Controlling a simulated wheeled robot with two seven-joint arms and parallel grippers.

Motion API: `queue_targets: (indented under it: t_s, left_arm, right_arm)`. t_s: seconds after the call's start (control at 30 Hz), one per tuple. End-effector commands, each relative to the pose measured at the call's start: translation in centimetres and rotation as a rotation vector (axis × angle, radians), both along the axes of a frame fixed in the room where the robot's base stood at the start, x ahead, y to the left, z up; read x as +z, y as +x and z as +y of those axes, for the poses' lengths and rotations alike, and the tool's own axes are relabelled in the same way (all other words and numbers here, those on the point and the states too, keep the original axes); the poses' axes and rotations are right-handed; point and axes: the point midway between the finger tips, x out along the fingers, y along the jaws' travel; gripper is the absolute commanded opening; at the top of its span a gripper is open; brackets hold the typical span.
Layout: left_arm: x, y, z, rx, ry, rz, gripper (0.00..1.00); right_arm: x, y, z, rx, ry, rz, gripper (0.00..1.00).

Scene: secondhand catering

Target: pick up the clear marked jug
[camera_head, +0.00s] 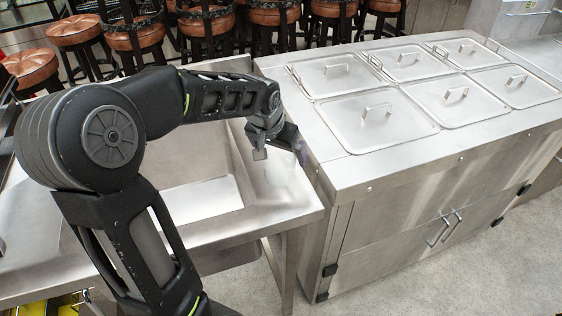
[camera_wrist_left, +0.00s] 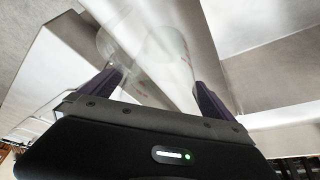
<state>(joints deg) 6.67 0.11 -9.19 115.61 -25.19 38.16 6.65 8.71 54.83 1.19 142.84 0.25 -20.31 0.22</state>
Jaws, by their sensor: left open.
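The clear jug (camera_wrist_left: 152,52) shows in the left wrist view as a faint see-through shape with pale markings. It lies ahead of and partly between the two dark fingers of my left gripper (camera_wrist_left: 158,90). The fingers are open, with a gap to the jug that I cannot judge exactly. In the head view my left gripper (camera_head: 280,148) hangs over the right side of the steel sink unit, and the jug (camera_head: 284,178) is only a faint pale shape just below it. My right gripper is not in view.
The steel sink unit (camera_head: 232,232) has a raised rim and a basin left of the jug. A steel counter (camera_head: 345,172) with several lidded pans stands close on the right. Several brown stools (camera_head: 75,30) line the back. Grey floor is open at the front right.

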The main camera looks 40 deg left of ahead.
Motion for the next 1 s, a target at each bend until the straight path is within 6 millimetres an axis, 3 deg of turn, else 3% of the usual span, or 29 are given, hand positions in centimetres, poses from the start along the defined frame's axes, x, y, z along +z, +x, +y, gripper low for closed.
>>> queue_targets:
  t_s: [0.6,1.0]
  left_arm:
    - [-0.1,0.04,0.03,0.001,0.0,-0.001,0.99]
    - [-0.1,0.04,0.03,0.001,0.0,-0.001,0.66]
  right_arm:
    - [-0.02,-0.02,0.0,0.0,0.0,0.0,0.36]
    - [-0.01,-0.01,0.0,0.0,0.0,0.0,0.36]
